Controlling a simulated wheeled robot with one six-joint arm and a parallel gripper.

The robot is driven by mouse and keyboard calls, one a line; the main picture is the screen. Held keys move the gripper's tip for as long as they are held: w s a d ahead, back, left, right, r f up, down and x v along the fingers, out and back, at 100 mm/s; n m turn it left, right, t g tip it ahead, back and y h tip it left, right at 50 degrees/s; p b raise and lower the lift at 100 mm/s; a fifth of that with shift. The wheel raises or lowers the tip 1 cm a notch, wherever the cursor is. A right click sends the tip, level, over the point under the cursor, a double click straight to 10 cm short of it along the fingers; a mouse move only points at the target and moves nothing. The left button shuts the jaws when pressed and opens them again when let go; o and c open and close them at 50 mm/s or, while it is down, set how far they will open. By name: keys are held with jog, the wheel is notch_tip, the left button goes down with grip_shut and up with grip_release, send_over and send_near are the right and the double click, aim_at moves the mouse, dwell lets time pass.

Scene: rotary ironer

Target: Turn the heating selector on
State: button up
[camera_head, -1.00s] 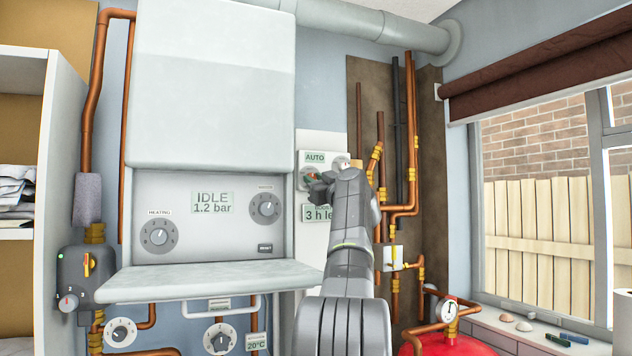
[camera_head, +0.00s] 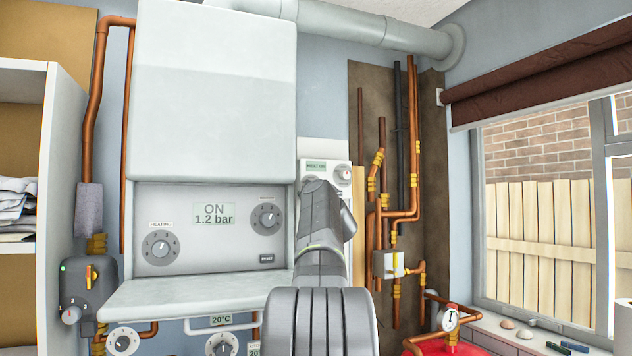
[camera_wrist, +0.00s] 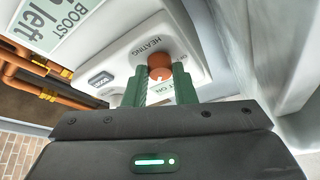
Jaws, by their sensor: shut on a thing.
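The heating selector is a small orange-red knob (camera_wrist: 159,61) on a white wall controller (camera_wrist: 118,60), beside the upside-down word HEATING. My gripper (camera_wrist: 159,82) is shut on this knob, with one green finger on each side of it. A display strip with text ending in "ON" shows partly between the fingers. In the head view the controller (camera_head: 312,146) sits to the right of the boiler, and its small display seems to read HEAT ON. My arm hides the knob and my fingertips there.
The boiler panel (camera_head: 180,250) reads ON and 1.2 bar and has its own dials. A white fold-down flap (camera_head: 190,286) juts out below it. Copper pipes (camera_head: 400,212) run up the wall to the right.

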jog(key=shift+a+r+m+h+p, duration=0.15)
jog(key=shift+m+h+p, duration=0.65)
jog(key=shift+m+p, duration=0.6)
jog(key=shift+m+h+p, duration=0.4)
jog(key=shift+m, duration=0.6)
jog(key=o, duration=1)
jog(key=shift+s, duration=0.1)
jog(key=b+v, duration=0.7)
jog(key=v, duration=0.6)
jog(key=shift+s, duration=0.45)
